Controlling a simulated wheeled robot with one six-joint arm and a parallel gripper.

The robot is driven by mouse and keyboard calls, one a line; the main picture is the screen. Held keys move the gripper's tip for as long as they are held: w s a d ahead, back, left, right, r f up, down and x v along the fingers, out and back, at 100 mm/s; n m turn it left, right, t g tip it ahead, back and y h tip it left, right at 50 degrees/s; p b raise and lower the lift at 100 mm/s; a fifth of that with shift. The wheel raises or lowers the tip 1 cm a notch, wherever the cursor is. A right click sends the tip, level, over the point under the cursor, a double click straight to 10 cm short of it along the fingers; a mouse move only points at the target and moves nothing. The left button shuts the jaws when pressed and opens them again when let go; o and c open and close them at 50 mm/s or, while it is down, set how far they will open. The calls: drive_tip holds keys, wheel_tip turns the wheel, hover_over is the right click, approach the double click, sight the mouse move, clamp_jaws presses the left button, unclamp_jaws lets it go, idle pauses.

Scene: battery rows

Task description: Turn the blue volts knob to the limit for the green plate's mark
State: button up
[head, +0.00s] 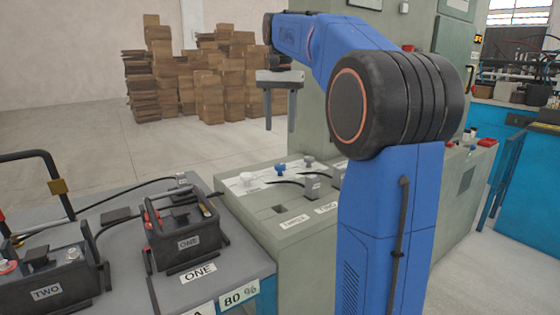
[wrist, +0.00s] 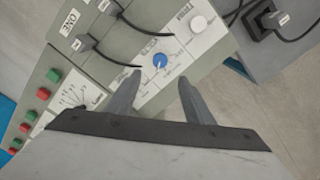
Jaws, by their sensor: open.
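In the wrist view the blue knob (wrist: 160,60) sits on a pale dial panel with small markings too blurred to read. My gripper (head: 280,128) is open and empty, fingers pointing down, above the console. In the wrist view the gripper (wrist: 159,80) has its fingertips on either side of the blue knob's line, apart from it.
Batteries marked ONE (head: 185,235) and TWO (head: 50,280) stand on the left bench. An 80 % card (head: 239,294) is on its edge.

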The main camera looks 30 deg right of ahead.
sight(280, 165)
wheel_tip(280, 165, down, 12)
drive_tip(key=shift+f, duration=0.25)
idle(0.4)
drive_tip(key=c, duration=1)
